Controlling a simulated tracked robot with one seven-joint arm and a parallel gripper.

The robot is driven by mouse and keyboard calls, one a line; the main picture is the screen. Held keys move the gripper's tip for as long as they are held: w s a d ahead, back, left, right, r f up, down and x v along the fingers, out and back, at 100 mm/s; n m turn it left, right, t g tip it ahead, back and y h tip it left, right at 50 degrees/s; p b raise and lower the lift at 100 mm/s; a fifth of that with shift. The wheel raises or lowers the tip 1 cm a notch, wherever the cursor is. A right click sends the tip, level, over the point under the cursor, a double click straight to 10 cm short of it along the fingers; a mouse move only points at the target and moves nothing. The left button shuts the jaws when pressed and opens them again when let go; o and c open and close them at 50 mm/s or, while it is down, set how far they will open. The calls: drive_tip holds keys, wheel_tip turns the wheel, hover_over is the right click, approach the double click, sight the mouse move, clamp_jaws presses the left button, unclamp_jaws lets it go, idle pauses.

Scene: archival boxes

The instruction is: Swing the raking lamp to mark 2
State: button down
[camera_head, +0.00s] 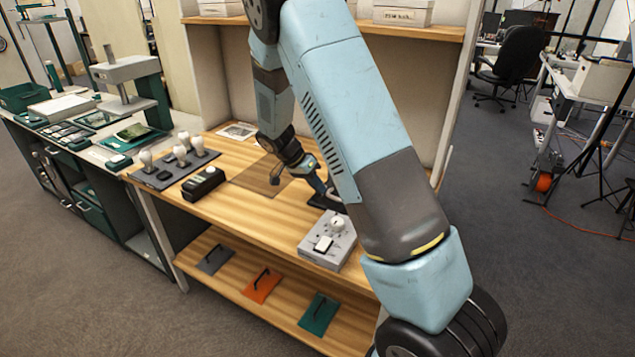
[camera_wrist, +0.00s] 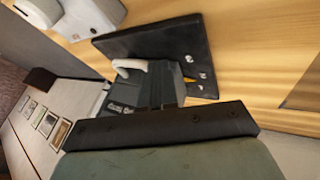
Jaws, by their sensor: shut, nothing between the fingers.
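The raking lamp's black base plate (camera_wrist: 195,45) lies on the wooden bench top in the wrist view. It carries several small white marks and a small yellow pointer (camera_wrist: 189,80); I cannot read the marks. A pale curved handle (camera_wrist: 130,65) shows beside a dark grey block. In the head view the black base (camera_head: 327,206) is partly hidden by my arm. My gripper (camera_head: 318,186) is shut and empty, low over the base. I cannot tell whether it touches the lamp, and its fingertips are not clear.
A grey control box (camera_head: 328,240) with a knob stands in front of the base. A brown mat (camera_head: 258,181) lies to the left. A black device (camera_head: 204,183) and a tray with several pale knobs (camera_head: 165,176) stand farther left. Coloured panels lie on the lower shelf.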

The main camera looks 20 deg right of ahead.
drive_tip(key=shift+s+d+n+t, duration=0.1)
drive_tip(key=shift+s+n+t, duration=0.3)
drive_tip(key=shift+s+n, duration=0.35)
drive_tip(key=shift+w+r, duration=0.1)
drive_tip(key=s+v, duration=0.1)
drive_tip(key=v, duration=1.2)
drive_tip(key=s+d+r+n+t+y, duration=0.1)
drive_tip(key=s+d+r+n+y, duration=0.15)
drive_tip(key=s+r, duration=0.4)
drive_tip(key=s+d+r+n+t+y, duration=0.1)
drive_tip(key=s+d+r+n+y, duration=0.1)
drive_tip(key=s+d+r, duration=0.35)
drive_tip(key=s+r+n+t+y, duration=0.1)
drive_tip(key=s+r+n+t, duration=0.1)
drive_tip(key=s, duration=0.7)
drive_tip(key=s+r+n+t+y, duration=0.1)
drive_tip(key=s+r+n+t, duration=0.1)
drive_tip(key=s, duration=0.7)
wheel_tip(320, 180, up, 3)
drive_tip(key=shift+s+d+f+n, duration=0.15)
drive_tip(key=shift+s+d+n, duration=0.2)
drive_tip(key=shift+n, duration=0.45)
drive_tip(key=c, duration=1.8)
unclamp_jaws()
drive_tip(key=shift+a, duration=0.1)
